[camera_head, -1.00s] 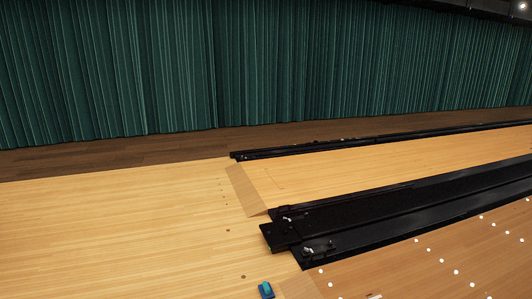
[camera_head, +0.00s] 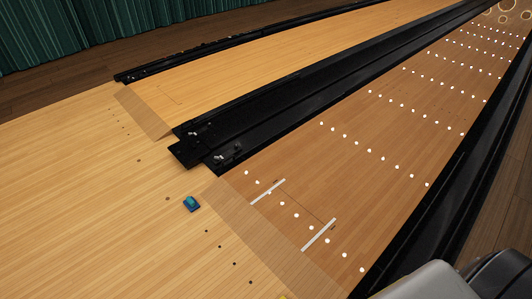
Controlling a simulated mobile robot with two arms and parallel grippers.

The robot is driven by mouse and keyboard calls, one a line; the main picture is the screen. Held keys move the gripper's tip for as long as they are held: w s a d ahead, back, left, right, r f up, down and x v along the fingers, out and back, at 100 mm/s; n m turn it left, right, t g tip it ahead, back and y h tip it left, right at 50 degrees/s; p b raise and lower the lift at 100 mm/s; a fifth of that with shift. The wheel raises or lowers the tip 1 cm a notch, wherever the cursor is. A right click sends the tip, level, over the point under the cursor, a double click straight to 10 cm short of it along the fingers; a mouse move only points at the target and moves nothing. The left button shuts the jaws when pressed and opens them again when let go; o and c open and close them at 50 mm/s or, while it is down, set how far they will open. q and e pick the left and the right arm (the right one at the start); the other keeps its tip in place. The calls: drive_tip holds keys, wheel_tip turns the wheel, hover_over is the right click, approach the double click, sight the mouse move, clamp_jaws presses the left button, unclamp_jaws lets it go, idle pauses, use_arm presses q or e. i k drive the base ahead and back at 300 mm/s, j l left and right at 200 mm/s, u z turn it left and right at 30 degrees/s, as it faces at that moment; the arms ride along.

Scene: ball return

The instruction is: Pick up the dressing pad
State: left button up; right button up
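A small blue and teal object (camera_head: 191,203) lies on the light wooden floor, left of the lane's near end. It is too small to tell whether it is the dressing pad. Nothing else in view can be clearly made out as a dressing pad. Neither of my grippers is in view.
Black gutters (camera_head: 260,122) run between the lanes. Two white bars (camera_head: 268,191) (camera_head: 319,235) lie on the dotted lane (camera_head: 350,170). A yellow bit (camera_head: 284,297) shows at the bottom edge. A grey shape (camera_head: 420,283) fills the lower right; I cannot tell what it is. The left floor is clear.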

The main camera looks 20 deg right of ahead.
sight(191, 204)
drive_tip(key=i+j+u, duration=0.1)
drive_tip(key=i+j, duration=0.2)
drive_tip(key=i, duration=0.15)
drive_tip(key=i+j+u, duration=0.1)
drive_tip(key=i+j, duration=0.2)
drive_tip(key=i+j+u, duration=0.1)
drive_tip(key=i+j, duration=0.15)
drive_tip(key=i, duration=0.3)
